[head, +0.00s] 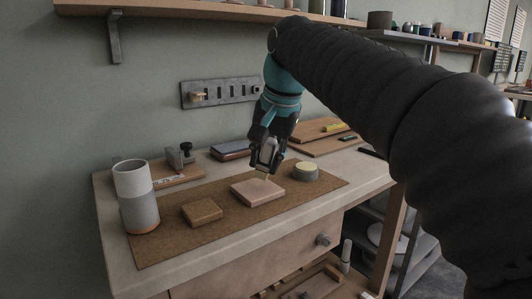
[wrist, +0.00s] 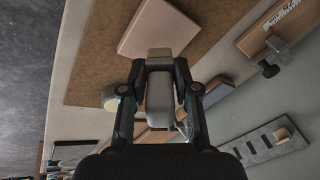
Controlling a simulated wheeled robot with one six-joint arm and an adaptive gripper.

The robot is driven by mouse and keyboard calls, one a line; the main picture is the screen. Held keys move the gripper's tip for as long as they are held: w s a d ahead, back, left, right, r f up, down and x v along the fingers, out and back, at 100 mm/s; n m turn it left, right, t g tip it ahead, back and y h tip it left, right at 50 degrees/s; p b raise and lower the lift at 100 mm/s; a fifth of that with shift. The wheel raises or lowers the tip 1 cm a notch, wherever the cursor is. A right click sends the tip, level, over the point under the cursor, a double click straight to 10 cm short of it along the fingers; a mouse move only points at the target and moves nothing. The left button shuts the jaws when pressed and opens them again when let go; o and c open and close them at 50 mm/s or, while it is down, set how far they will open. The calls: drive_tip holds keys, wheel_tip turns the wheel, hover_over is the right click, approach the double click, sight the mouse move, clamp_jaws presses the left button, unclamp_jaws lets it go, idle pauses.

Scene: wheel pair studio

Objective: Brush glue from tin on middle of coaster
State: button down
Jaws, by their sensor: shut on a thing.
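My gripper (head: 267,155) is shut on a grey-handled brush (wrist: 160,98), whose tip points down. In the head view the brush tip appears over the far part of a flat pinkish square (head: 254,194), which looks like the coaster. I cannot tell whether the tip touches it. The square also shows in the wrist view (wrist: 157,27), just beyond the brush. The tin (head: 306,173), grey with a pale yellow top, stands on the mat to the right of the square. In the wrist view the tin (wrist: 109,99) is left of my gripper, partly hidden.
A brown mat (head: 165,247) covers much of the bench. A smaller wooden block (head: 202,212) lies left of the square. A white and grey cylinder (head: 135,197) stands at the left. A clamp (head: 181,156), a boxy item (head: 231,150) and boards (head: 317,131) line the back.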

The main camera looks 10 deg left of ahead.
drive_tip(key=shift+f, duration=0.65)
drive_tip(key=shift+w+a+r, duration=0.15)
drive_tip(key=shift+a+r, duration=0.05)
drive_tip(key=shift+r, duration=0.05)
drive_tip(key=shift+w+a+p, duration=0.7)
drive_tip(key=shift+a+p, duration=0.1)
drive_tip(key=shift+p, duration=0.4)
drive_tip(key=shift+w+a+f, duration=0.15)
drive_tip(key=shift+w+a, duration=0.2)
drive_tip(key=shift+s+d, duration=0.6)
drive_tip(key=shift+d, duration=0.1)
drive_tip(key=shift+f+b, duration=0.5)
drive_tip(key=shift+f, duration=0.1)
